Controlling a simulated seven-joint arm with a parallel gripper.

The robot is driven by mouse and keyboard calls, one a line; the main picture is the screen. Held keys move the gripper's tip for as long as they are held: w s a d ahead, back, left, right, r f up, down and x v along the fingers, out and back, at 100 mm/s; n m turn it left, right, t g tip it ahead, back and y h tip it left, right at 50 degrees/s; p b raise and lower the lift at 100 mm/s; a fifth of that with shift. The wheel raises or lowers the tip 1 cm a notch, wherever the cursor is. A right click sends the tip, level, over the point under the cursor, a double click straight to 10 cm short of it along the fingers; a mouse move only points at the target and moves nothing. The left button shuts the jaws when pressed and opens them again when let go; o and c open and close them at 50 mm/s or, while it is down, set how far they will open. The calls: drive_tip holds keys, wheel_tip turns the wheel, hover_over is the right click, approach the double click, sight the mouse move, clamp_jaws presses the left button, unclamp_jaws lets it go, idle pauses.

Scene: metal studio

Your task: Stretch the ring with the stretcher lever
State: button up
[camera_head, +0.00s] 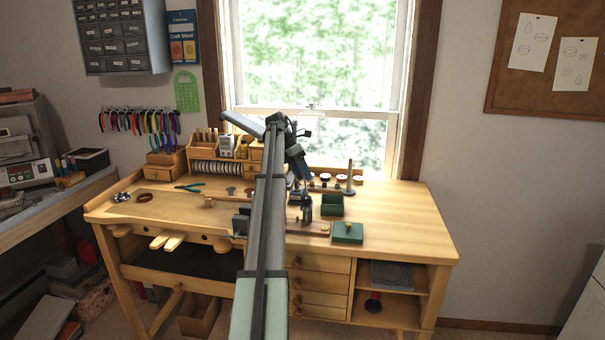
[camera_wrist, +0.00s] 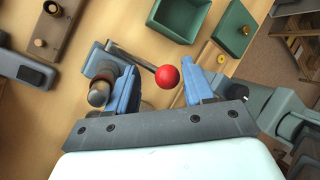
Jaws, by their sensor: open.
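The stretcher lever is a thin grey rod (camera_wrist: 133,55) ending in a red ball knob (camera_wrist: 167,77) in the wrist view. My gripper (camera_wrist: 159,78) is open, with its two blue fingers on either side of the ball; I cannot tell whether they touch it. The stretcher (camera_wrist: 100,66) has a grey body beside the left finger. A dark, rounded post (camera_wrist: 98,95) stands there with a brownish band around it; I cannot tell if the band is the ring. In the head view the stretcher (camera_head: 306,210) is small below my gripper (camera_head: 302,186), and the ball is hidden.
An open green box (camera_wrist: 180,18) and a green lid (camera_wrist: 236,30) with a brass knob lie close by. A wooden block (camera_wrist: 56,20) with a post is at upper left. The wooden bench (camera_head: 400,215) is clear at right. Pliers (camera_head: 188,188) lie at left.

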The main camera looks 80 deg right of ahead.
drive_tip(key=a+f, duration=0.6)
drive_tip(key=f, duration=0.1)
drive_tip(key=shift+a+f, duration=0.25)
drive_tip(key=shift+a, duration=0.05)
drive_tip(key=shift+a+f+h, duration=0.15)
drive_tip(key=shift+f+h, duration=0.4)
drive_tip(key=shift+h, duration=0.15)
drive_tip(key=d+v, duration=0.1)
drive_tip(key=v, duration=1.3)
drive_tip(key=w+a+f+h, duration=0.1)
drive_tip(key=w+a, duration=0.1)
drive_tip(key=w, duration=0.8)
drive_tip(key=w+a+f+t+h, duration=0.1)
drive_tip(key=w+a+f+h, duration=0.1)
drive_tip(key=w, duration=0.9)
drive_tip(key=shift+w+n+t, duration=0.2)
drive_tip(key=shift+n+t, duration=0.1)
drive_tip(key=shift+n, duration=0.1)
